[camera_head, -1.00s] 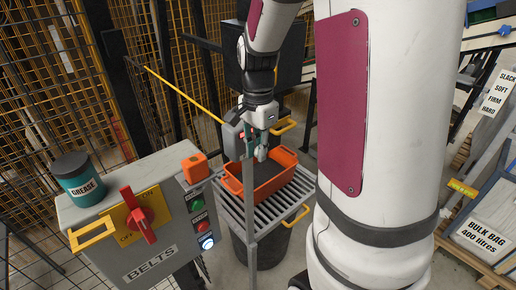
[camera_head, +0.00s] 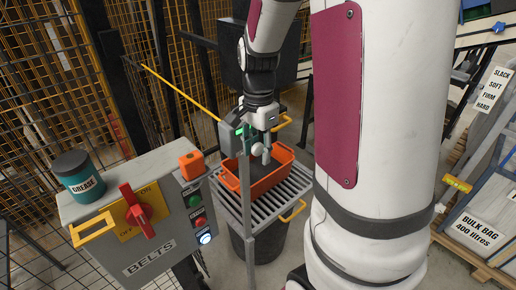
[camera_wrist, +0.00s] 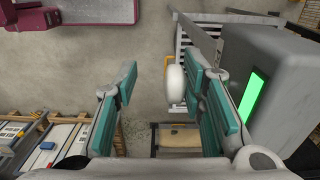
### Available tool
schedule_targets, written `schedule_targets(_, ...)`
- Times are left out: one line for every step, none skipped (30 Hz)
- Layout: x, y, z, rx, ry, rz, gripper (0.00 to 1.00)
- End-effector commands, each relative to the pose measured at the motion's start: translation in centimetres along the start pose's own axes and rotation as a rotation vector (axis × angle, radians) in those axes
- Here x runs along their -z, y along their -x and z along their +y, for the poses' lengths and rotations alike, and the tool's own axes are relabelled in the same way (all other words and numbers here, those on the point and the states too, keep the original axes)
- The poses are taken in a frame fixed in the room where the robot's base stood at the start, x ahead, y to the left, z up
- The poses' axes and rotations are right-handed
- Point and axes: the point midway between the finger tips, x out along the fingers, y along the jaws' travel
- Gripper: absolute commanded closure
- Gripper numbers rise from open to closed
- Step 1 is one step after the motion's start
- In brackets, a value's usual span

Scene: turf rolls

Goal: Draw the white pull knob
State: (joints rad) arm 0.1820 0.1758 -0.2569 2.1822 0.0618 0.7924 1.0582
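The white pull knob (camera_wrist: 176,80) shows in the wrist view between the two teal fingers of my gripper (camera_wrist: 160,76), much closer to the right finger. A gap separates it from the left finger; whether it touches the right one I cannot tell. My gripper is open. The grey box with a lit green strip (camera_wrist: 257,95) is just right of the fingers. In the head view my gripper (camera_head: 262,148) is beside this box (camera_head: 231,138) on its post, and the pale knob (camera_head: 256,153) shows small by the fingers.
An orange bin (camera_head: 274,179) with dark contents stands on a slatted rack (camera_head: 228,203) below my gripper. The BELTS panel (camera_head: 153,246) with a red switch, buttons and a grease tub (camera_head: 79,177) is at the left. Yellow mesh fencing stands behind.

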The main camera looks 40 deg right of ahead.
Motion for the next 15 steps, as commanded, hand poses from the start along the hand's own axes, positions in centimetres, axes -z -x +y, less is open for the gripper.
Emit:
schedule_targets(0.0, 0.0, 0.1, -0.002, 0.000, -0.001, 0.65)
schedule_targets(0.0, 0.0, 0.0, -0.001, 0.000, 0.000, 0.65)
schedule_targets(0.0, 0.1, 0.0, -0.001, 0.000, 0.000, 0.65)
schedule_targets(0.0, 0.3, 0.0, 0.000, 0.000, 0.000, 0.65)
schedule_targets(0.0, 0.5, -0.1, 0.001, 0.000, 0.000, 0.65)
schedule_targets(0.0, 0.9, -0.1, 0.003, 0.000, 0.001, 0.65)
schedule_targets(0.0, 1.3, -0.1, 0.003, 0.000, 0.001, 0.65)
schedule_targets(0.0, 1.7, -0.1, 0.003, 0.000, 0.000, 0.65)
schedule_targets(0.0, 2.4, -0.1, 0.005, -0.001, 0.001, 0.65)
schedule_targets(0.0, 3.0, -0.1, 0.005, -0.001, 0.001, 0.65)
schedule_targets(0.0, 3.6, -0.1, 0.005, -0.001, 0.002, 0.65)
schedule_targets(0.1, 4.5, -0.1, 0.006, 0.000, 0.002, 0.65)
schedule_targets(0.1, 5.1, -0.1, 0.006, 0.000, 0.002, 0.65)
schedule_targets(0.1, 5.8, -0.1, 0.005, 0.001, 0.002, 0.65)
schedule_targets(0.1, 6.6, -0.1, 0.006, 0.000, 0.002, 0.65)
